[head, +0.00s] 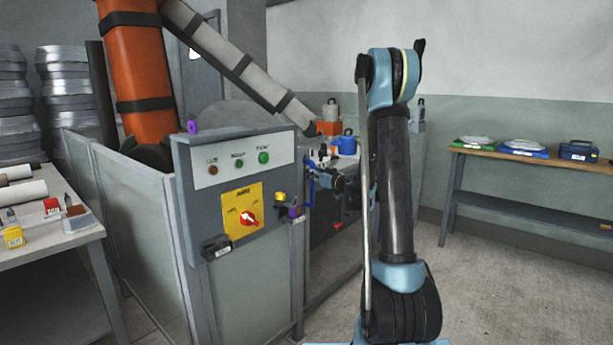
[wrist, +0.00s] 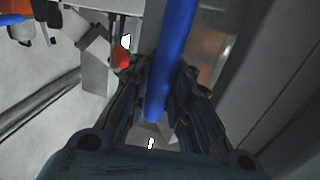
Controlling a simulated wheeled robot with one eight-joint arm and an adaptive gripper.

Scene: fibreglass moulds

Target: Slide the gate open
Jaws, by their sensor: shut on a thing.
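A blue bar handle (wrist: 172,60) runs between my gripper's fingers in the wrist view. My gripper (wrist: 162,98) is shut on this handle, with a dark finger on each side. In the head view the blue handle (head: 310,190) stands upright just right of the control box, and my gripper (head: 322,180) reaches it from the right, small and partly hidden by my arm. The gate (head: 322,262) seems to be the grey panel below, right of the control box post. Its far part is hidden behind my arm, and I cannot tell how far it stands open.
A grey control box (head: 230,180) with a red rotary switch (head: 249,218) stands close left of my gripper. Grey enclosure panels (head: 140,230) run left of it. A workbench (head: 50,255) is at far left, a wooden-topped table (head: 530,158) at right. Floor between is clear.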

